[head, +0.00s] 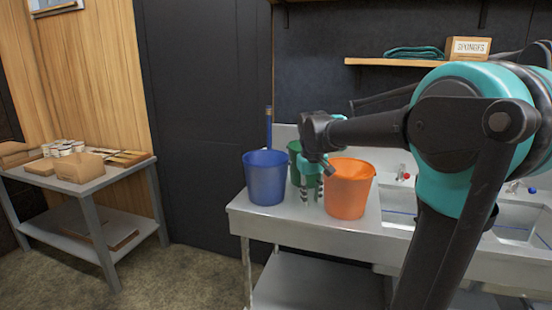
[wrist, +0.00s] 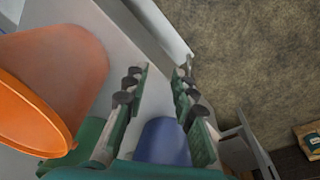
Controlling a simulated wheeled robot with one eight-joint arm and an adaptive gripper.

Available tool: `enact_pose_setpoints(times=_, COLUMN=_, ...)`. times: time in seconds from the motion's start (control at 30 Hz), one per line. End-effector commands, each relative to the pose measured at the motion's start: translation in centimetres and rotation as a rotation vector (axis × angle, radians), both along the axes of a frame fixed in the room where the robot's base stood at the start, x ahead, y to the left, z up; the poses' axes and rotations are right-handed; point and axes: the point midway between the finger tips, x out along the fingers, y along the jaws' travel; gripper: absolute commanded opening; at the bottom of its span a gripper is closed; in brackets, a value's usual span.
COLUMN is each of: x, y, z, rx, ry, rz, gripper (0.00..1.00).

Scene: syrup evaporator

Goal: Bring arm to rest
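My gripper (head: 312,196) hangs over the left end of the steel sink counter (head: 290,224), fingers pointing down. In the head view it is between the blue bucket (head: 265,178) on its left and the orange bucket (head: 347,190) on its right. A green bucket (head: 295,150) stands behind, partly hidden by my gripper. In the wrist view the two fingers (wrist: 158,82) are apart with nothing held between them. The orange bucket (wrist: 55,75) fills the left there, and the blue bucket (wrist: 163,142) shows low between the fingers.
Two sink basins (head: 519,222) with taps lie to the right. A wall shelf (head: 385,62) above holds a folded teal cloth (head: 414,53) and a sponges box (head: 467,48). A side table (head: 84,185) with boxes and jars stands left; the floor (head: 190,275) between is clear.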

Motion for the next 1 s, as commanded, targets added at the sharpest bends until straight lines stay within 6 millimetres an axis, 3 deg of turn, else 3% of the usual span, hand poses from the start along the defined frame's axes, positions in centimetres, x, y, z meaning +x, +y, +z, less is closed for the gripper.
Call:
enact_pose_setpoints(times=0.17, x=-5.3, y=-3.2, z=-6.3, rx=0.040, ry=-0.066, rz=-0.093, gripper=0.26)
enact_pose_setpoints(times=0.3, x=-11.5, y=-5.7, z=-12.5, rx=0.080, ry=-0.135, rz=-0.188, gripper=0.26)
enact_pose_setpoints(times=0.5, x=-18.4, y=-7.3, z=-18.3, rx=0.122, ry=-0.208, rz=-0.281, gripper=0.26)
enact_pose_setpoints(times=0.57, x=-19.5, y=-7.5, z=-19.2, rx=0.128, ry=-0.220, rz=-0.295, gripper=0.26)
enact_pose_setpoints(times=1.0, x=-19.5, y=-7.5, z=-19.2, rx=0.128, ry=-0.220, rz=-0.295, gripper=0.26)
